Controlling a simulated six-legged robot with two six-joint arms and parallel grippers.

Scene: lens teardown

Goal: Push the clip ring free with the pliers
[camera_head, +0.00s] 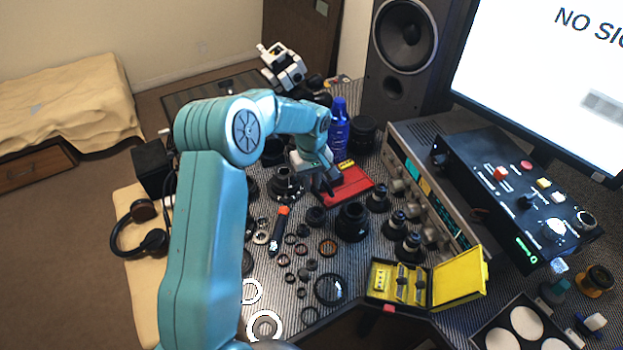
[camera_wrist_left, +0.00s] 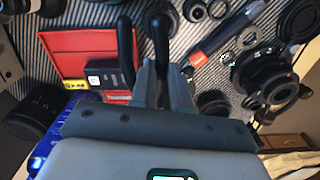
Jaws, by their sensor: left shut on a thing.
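My left gripper (camera_head: 325,182) is above the near left part of the red mat. In the left wrist view its grey fingers (camera_wrist_left: 165,85) are shut on a dark tool with two rounded black arms (camera_wrist_left: 127,50), which seem to be handles of the pliers; their tips are not clear. A black lens part with a round flange (camera_head: 287,186) stands left of the gripper, apart from it. It also shows at the right of the left wrist view (camera_wrist_left: 268,78). I cannot pick out the clip ring for sure among several loose rings. My right gripper is not in view.
The red mat (camera_head: 352,190) also shows in the left wrist view (camera_wrist_left: 75,48). A blue bottle (camera_head: 339,125) stands behind it. An orange-tipped tool (camera_head: 279,230) lies nearer, among small rings. A yellow box (camera_head: 460,282) is open at front right. Black lens barrels (camera_head: 352,221) crowd the middle.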

